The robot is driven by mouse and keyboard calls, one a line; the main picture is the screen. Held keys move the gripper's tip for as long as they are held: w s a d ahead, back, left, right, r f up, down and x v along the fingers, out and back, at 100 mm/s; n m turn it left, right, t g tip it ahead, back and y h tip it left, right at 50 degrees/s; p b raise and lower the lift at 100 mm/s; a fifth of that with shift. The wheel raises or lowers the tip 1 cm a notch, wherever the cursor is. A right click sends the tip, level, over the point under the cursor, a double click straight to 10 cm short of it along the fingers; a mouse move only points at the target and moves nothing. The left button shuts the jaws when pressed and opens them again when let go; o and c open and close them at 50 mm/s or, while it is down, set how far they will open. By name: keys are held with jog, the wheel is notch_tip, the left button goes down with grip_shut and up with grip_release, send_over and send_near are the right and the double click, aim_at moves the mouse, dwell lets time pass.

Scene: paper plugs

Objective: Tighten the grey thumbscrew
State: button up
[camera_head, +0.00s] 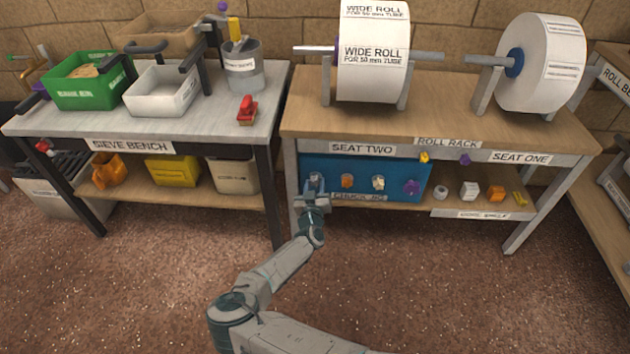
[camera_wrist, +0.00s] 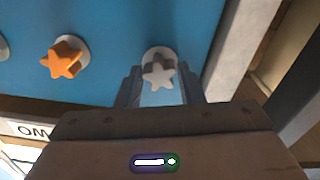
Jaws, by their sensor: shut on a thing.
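The grey thumbscrew (camera_wrist: 158,73) is star-shaped and sits on a pale round base on the blue chuck panel (camera_head: 393,168). My gripper (camera_wrist: 160,80) has one finger on each side of it and is shut on it. In the head view my gripper (camera_head: 314,188) reaches the left end of the panel and partly hides the screw. An orange star-shaped thumbscrew (camera_wrist: 62,61) is beside it in the wrist view, apart from my fingers. It also shows in the head view (camera_head: 347,181).
A white knob (camera_head: 378,182) and a purple knob (camera_head: 411,187) are farther right on the panel. The rack's left leg (camera_head: 296,190) is close to my gripper. Small parts, including an orange one (camera_head: 496,195), lie on the lower shelf. The floor in front is clear.

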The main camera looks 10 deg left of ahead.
jog(key=m+p, duration=0.5)
jog(key=m, duration=0.2)
jog(key=shift+r, duration=0.1)
jog(key=m+p, duration=0.2)
jog(key=m, duration=0.2)
jog(key=m+p, duration=0.2)
jog(key=m, duration=0.1)
jog(key=shift+m, duration=0.3)
jog(key=shift+f, duration=0.2)
jog(key=o, duration=0.9)
jog(key=shift+o, duration=0.2)
jog(key=shift+r, duration=0.1)
